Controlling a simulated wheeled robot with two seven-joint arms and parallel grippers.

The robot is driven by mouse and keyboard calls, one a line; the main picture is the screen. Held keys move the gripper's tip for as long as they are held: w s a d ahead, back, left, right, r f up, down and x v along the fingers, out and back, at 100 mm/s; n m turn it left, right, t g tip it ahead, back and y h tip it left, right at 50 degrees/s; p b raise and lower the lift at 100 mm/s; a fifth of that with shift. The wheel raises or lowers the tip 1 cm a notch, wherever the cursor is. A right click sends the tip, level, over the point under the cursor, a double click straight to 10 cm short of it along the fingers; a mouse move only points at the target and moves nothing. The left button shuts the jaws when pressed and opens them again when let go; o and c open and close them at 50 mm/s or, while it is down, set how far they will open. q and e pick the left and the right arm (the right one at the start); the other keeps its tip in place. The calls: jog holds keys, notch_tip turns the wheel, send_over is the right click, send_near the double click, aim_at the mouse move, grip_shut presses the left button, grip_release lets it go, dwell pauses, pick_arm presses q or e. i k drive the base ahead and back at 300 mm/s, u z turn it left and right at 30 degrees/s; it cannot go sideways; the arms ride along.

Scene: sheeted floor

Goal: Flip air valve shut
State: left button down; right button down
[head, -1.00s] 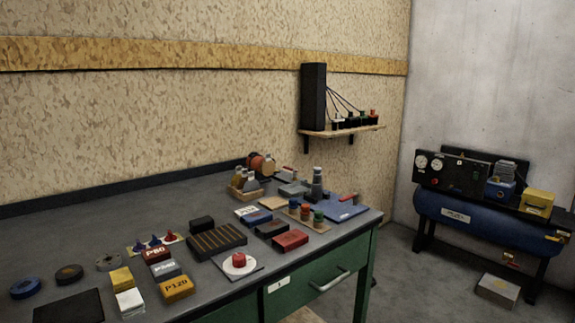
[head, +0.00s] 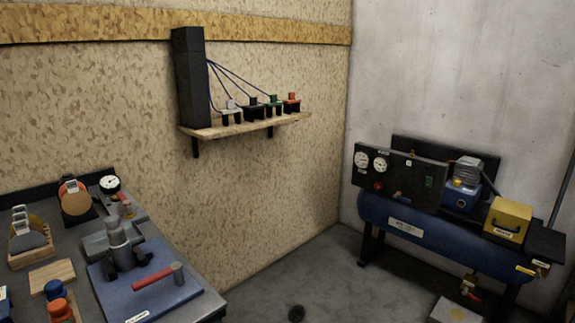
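A blue air compressor tank (head: 440,232) on black legs stands against the grey wall at the right in the head view. Neither of my grippers is in view.
The workbench (head: 215,306) fills the lower left, with a blue mat (head: 185,292), a red-handled tool (head: 155,278) and several other items. A wall shelf (head: 250,126) holds a black box.

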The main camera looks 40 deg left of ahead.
aim_at(127, 204)
jog(key=i, duration=2)
jog(key=u, duration=2.5)
jog(key=i, duration=1.7)
jog(key=u, duration=2.95)
